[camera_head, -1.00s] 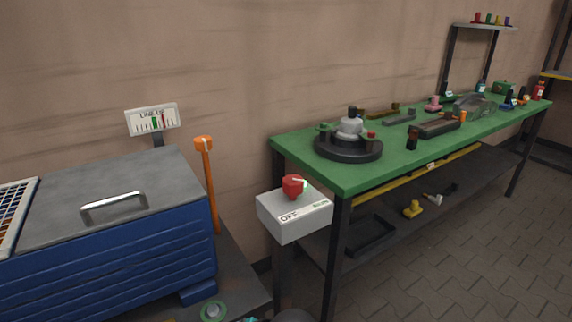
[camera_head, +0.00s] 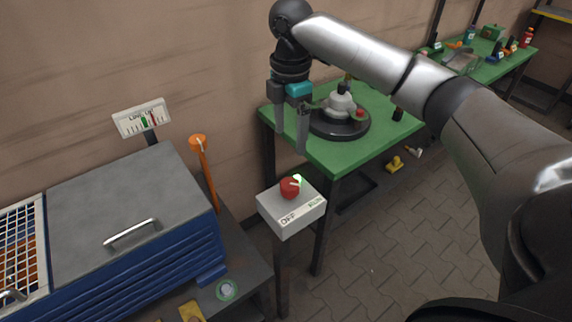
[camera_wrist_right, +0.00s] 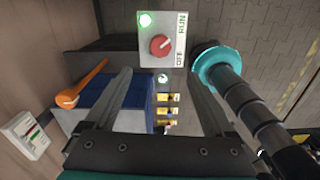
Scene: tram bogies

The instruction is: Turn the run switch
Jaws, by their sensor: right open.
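The run switch is a red knob (camera_head: 289,188) with a pale pointer line, on a white box (camera_head: 292,218) marked OFF and RUN. A small green lamp (camera_head: 297,179) glows behind the knob. In the right wrist view the knob (camera_wrist_right: 162,45) and box (camera_wrist_right: 152,23) lie ahead of the fingertips. My right gripper (camera_head: 291,141) is open and empty, pointing down above the box, apart from the knob. Its two fingers (camera_wrist_right: 158,76) are spread wide in the wrist view. Which mark the pointer faces is hard to tell. My left gripper is not in view.
A green workbench (camera_head: 345,158) with a dark round fixture (camera_head: 340,127) stands behind and to the right of the box. A blue cabinet (camera_head: 150,265) with a grey lid and an orange lever (camera_head: 205,175) stand to the left.

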